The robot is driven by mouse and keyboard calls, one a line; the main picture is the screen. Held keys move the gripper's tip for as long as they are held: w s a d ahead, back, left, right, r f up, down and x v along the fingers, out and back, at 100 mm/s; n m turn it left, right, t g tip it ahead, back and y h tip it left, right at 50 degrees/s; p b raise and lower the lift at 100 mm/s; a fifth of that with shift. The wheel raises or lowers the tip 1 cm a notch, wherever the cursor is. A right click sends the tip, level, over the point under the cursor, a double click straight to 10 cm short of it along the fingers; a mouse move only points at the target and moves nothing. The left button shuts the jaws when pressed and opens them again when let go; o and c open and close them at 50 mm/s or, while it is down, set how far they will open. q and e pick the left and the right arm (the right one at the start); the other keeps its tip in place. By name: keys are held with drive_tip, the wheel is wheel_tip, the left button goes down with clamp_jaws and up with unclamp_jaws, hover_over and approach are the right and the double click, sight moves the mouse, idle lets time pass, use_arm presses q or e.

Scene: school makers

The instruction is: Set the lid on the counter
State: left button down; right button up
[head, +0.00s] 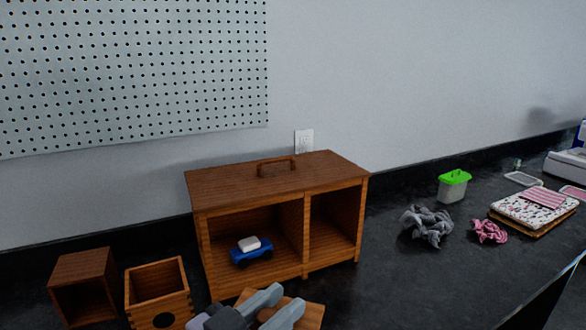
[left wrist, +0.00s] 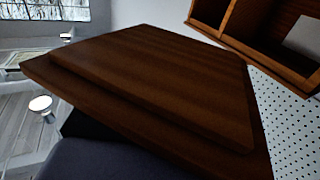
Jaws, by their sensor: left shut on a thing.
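The wooden lid (head: 312,314) is at the bottom centre of the head view, in front of the cabinet. My left gripper (head: 284,298) is shut on it and partly covers it. In the left wrist view the lid (left wrist: 150,85) fills much of the picture as a flat brown board with a stepped edge. The dark counter (head: 400,285) lies around it; I cannot tell whether the lid touches it. My right gripper is not in view.
A wooden cabinet (head: 230,187) with a top handle holds a blue toy car (head: 252,257). Two small open wooden boxes (head: 83,262) (head: 158,283) stand at left. A green-lidded tub (head: 453,190), crumpled cloths (head: 427,225) and notebooks (head: 530,208) lie right. Front-right counter is clear.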

use_arm(q)
drive_tip(key=a+f+n+t+y, duration=0.2)
drive_tip(key=a+f+n+y, duration=0.2)
drive_tip(key=a, duration=0.5)
drive_tip(key=a+f+n+t+y, duration=0.2)
drive_tip(key=a+f+n+y, duration=0.2)
drive_tip(key=a+f+y, duration=0.2)
drive_tip(key=a+y, duration=0.2)
drive_tip(key=a, duration=0.2)
drive_tip(key=shift+w+a+f+t, duration=0.15)
drive_tip(key=shift+f+t, duration=0.05)
drive_tip(key=shift+t, duration=0.1)
drive_tip(key=shift+r, duration=0.1)
